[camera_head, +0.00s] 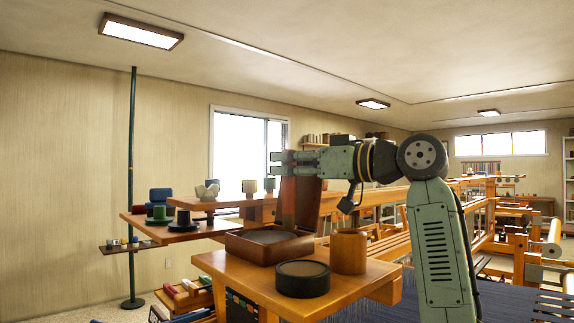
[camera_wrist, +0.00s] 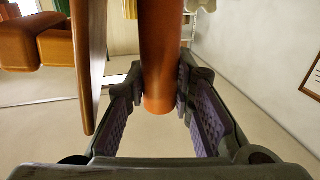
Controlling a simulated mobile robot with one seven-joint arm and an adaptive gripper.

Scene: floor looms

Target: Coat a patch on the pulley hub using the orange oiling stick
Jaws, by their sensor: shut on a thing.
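My gripper (camera_head: 277,163) is above an open brown box in the head view. In the wrist view its purple-padded fingers (camera_wrist: 161,98) are closed around the orange oiling stick (camera_wrist: 160,55). A dark disc with a raised centre (camera_head: 183,222), on the shelf at left, looks like the pulley hub, but I cannot be sure.
The brown box (camera_head: 236,243), a dark round tin (camera_head: 302,278) and a wooden cup (camera_head: 348,251) stand on the near wooden top (camera_head: 246,276). A green spool (camera_head: 159,214) is near the disc. A dark pole (camera_head: 131,180) stands at left. Loom frames fill the right.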

